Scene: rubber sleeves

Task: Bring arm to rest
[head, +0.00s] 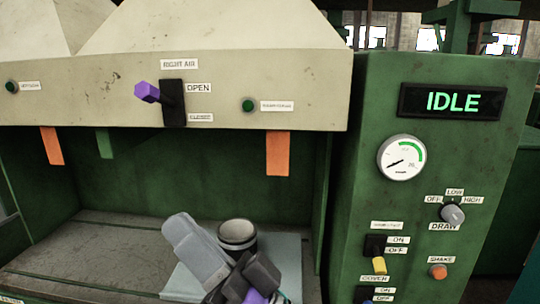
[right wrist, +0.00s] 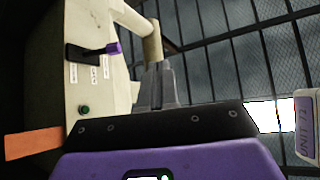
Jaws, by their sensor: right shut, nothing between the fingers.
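My right gripper (head: 178,226) shows at the bottom middle of the head view, in front of the cabinet opening. Its grey fingers point up and to the left, are shut together and hold nothing. In the right wrist view the fingers (right wrist: 158,80) also show closed, pointing up beside the cream hood. My left gripper is not in view.
The cream hood (head: 230,85) carries a purple-handled lever (head: 147,92) near the OPEN label. The green control panel (head: 360,215) at right displays IDLE.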

